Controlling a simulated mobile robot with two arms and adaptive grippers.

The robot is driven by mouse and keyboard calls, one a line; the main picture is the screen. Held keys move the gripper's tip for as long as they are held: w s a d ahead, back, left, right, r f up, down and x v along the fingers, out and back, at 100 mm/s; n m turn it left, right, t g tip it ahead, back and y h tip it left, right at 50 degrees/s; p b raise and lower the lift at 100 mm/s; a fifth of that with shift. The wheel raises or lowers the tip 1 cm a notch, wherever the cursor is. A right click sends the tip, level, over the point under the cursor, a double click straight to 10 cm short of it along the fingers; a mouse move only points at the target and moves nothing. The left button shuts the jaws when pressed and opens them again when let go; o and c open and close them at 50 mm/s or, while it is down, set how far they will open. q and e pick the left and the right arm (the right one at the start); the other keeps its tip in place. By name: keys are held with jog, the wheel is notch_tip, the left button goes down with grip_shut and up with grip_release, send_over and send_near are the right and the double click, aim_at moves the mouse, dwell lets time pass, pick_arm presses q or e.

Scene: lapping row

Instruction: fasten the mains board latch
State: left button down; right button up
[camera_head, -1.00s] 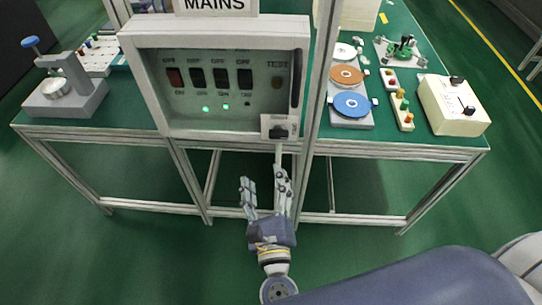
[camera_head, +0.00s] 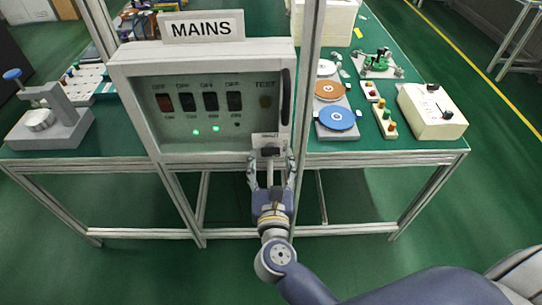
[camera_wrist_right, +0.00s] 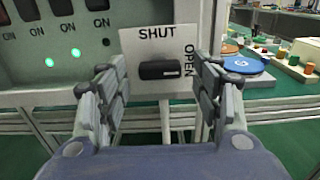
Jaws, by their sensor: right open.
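The mains board (camera_head: 215,100) is a pale box with a window, under a MAINS sign. Its latch is a black knob (camera_head: 270,151) on a white plate at the lower right corner. In the right wrist view the latch knob (camera_wrist_right: 160,70) lies horizontal, its light mark toward OPEN on the right; SHUT is printed above. My right gripper (camera_head: 271,163) is open and empty just below and in front of the latch. In the wrist view its fingers (camera_wrist_right: 163,92) stand either side of the knob, apart from it. My left gripper is not in view.
An upright frame post (camera_head: 311,75) stands close right of the board. A blue disc (camera_head: 338,117), an orange disc (camera_head: 329,89) and a cream box (camera_head: 431,110) are on the green bench to the right. A grey press (camera_head: 45,125) stands left. The floor in front is clear.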

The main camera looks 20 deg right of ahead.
jog(key=shift+w+d, duration=0.15)
jog(key=shift+w, duration=0.3)
jog(key=shift+c, duration=0.6)
